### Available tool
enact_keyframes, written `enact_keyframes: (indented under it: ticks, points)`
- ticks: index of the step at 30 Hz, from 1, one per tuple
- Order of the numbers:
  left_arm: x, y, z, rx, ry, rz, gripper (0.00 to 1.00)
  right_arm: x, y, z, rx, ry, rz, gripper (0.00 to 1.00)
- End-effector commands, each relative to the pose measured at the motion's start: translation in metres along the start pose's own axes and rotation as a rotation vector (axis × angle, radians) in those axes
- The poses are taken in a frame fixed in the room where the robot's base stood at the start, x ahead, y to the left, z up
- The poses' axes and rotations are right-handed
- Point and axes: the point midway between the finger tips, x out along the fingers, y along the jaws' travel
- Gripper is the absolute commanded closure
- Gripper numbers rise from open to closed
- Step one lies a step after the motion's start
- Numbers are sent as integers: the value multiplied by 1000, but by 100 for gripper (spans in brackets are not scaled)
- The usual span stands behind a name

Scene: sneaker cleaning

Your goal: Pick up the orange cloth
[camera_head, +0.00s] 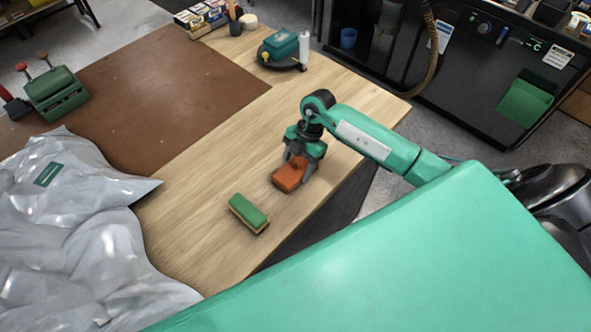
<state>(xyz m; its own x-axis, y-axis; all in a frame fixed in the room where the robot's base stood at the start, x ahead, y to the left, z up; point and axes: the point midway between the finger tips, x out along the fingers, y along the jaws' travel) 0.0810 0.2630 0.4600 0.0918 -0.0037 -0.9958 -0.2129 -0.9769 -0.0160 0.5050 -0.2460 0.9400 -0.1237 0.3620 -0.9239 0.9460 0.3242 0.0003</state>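The orange cloth (287,180) looks like a small folded block on the wooden table, near its right edge. My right gripper (297,172) comes down over it from above, with its fingers at the cloth's far right part. One finger shows on the left and one on the right of the cloth's upper end. Whether the fingers press on the cloth cannot be told. The cloth seems to rest on the table. My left gripper is not in view.
A silvery plastic bag (70,230) covers the table's left. A brown mat (160,90) lies behind it. A teal device (281,45) and white bottle (304,48) stand at the back.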

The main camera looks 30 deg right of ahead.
Motion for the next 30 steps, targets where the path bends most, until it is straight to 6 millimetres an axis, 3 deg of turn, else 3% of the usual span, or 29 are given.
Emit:
enact_keyframes:
  ticks: [11,17,23,30]
  points:
    - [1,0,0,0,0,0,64,-2,0,0,0,0,0,61]
    - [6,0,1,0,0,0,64,-16,1,-5,-2,-2,3,61]
    - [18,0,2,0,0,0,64,-53,1,-20,-4,-5,6,61]
    - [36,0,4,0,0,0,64,-120,2,-49,-5,-3,6,61]
